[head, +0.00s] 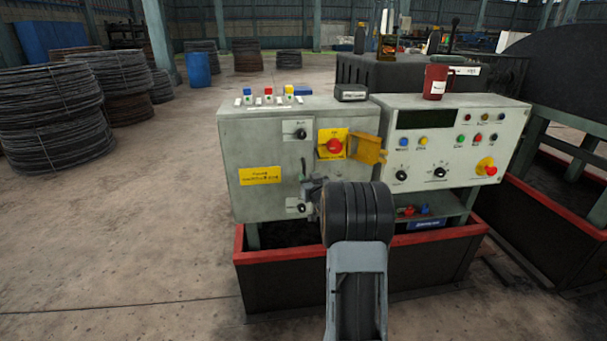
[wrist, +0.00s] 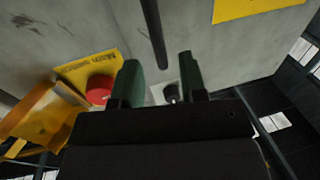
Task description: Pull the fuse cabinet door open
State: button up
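The fuse cabinet (head: 265,150) is a grey box with a yellow label; its front looks flat and closed. A dark upright bar handle (head: 303,168) sits on that front, partly hidden by my gripper. In the wrist view the handle (wrist: 153,35) runs down from the top edge, its lower end between the two fingertips in the picture. My gripper (head: 311,188) is at the cabinet front by the handle's lower part. The fingers (wrist: 160,75) are apart, one on each side of the bar's line, with no visible contact. I cannot tell the depth between them.
A red button (head: 334,146) on a yellow plate and a yellow flap (head: 368,150) stick out right of the handle. Black knobs sit above (head: 300,133) and below (head: 300,207) it. A control panel (head: 445,150) stands to the right. A red-rimmed trough (head: 270,250) lies below.

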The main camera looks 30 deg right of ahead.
aim_at(305, 173)
jog(key=shift+x, duration=2.4)
jog(key=shift+c, duration=0.5)
grip_shut()
